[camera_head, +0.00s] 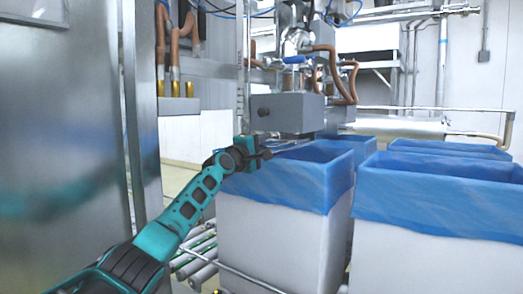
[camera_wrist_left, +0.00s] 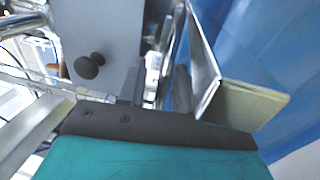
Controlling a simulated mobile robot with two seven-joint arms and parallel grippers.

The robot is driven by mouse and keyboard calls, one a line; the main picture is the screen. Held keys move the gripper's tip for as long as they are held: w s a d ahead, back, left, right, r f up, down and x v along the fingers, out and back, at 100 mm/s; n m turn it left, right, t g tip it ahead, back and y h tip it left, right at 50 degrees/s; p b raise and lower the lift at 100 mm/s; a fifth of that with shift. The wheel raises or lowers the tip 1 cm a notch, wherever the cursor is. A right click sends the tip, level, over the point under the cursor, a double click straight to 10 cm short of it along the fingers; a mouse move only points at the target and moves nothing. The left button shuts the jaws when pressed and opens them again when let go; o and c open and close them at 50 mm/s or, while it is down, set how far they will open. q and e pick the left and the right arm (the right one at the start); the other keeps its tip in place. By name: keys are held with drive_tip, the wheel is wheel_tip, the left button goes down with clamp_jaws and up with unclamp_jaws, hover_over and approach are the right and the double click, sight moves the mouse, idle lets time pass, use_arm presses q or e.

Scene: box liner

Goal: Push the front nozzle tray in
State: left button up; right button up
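The front nozzle tray (camera_head: 287,146) appears as a thin metal strip under the grey nozzle box (camera_head: 290,112), over the near blue-lined box. My left gripper (camera_head: 262,153) is just below the nozzle box, at the tray's left end. In the left wrist view, a shiny metal plate (camera_wrist_left: 203,62), which looks like the tray, rises close to the gripper's fingers. I cannot tell whether it touches them or sits between them. The nozzle box's side with a dark round knob (camera_wrist_left: 90,65) is at the upper left there. My right gripper is not in view.
The near white box with a blue liner (camera_head: 325,178) stands below the nozzle. Another lined box (camera_head: 440,200) stands to the right. A metal post (camera_head: 143,110) stands left of my arm. Pipes and a roller rail (camera_head: 200,262) run low beside the near box.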

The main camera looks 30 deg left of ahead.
use_arm(q)
drive_tip(key=s+a+f+p, duration=0.2)
drive_tip(key=s+p, duration=0.5)
drive_tip(key=s, duration=1.5)
drive_tip(key=s+d+f+m+g+b, duration=0.1)
drive_tip(key=d+f+m, duration=0.1)
drive_tip(key=f, duration=0.7)
drive_tip(key=s+d+f+m+g+b, duration=0.1)
drive_tip(key=d+f+m+g+b, duration=0.1)
drive_tip(key=f, duration=0.8)
drive_tip(key=shift+s+d+m, duration=0.35)
drive_tip(key=shift+d+m, duration=0.35)
drive_tip(key=shift+d, duration=0.1)
